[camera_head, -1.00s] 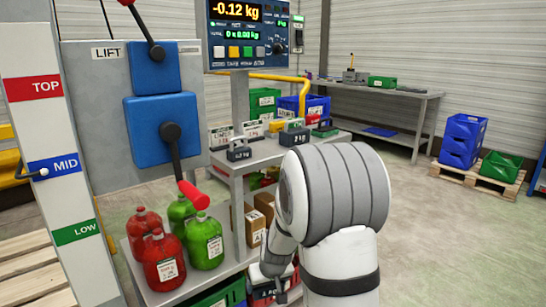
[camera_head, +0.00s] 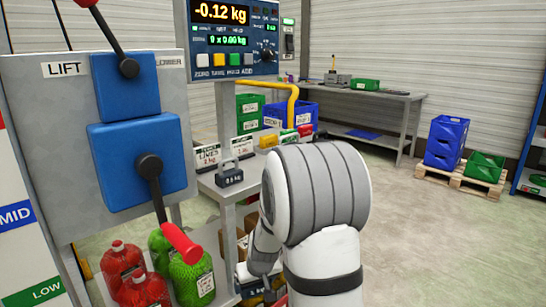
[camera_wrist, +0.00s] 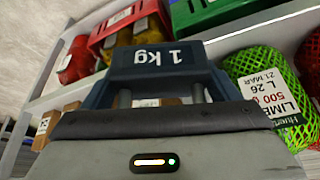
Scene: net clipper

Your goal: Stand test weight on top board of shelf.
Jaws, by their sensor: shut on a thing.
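My gripper (camera_wrist: 155,122) is shut on a dark blue-grey test weight (camera_wrist: 165,75) in the wrist view. The weight's block carries a white "1 kg" marking that reads upside down, and its handle is at the jaws. In the head view my arm hides most of the gripper and the held weight, low beside the shelf. The shelf's top board (camera_head: 210,187) is left of my arm. A similar dark weight (camera_head: 229,173) stands on it in front of white label cards (camera_head: 206,157).
A lift panel (camera_head: 65,120) with red-tipped levers stands close on the left. Red and green net bags (camera_head: 193,275) sit on a lower level. A scale display (camera_head: 220,40) rises behind the top board. Open floor (camera_head: 430,240) lies to the right.

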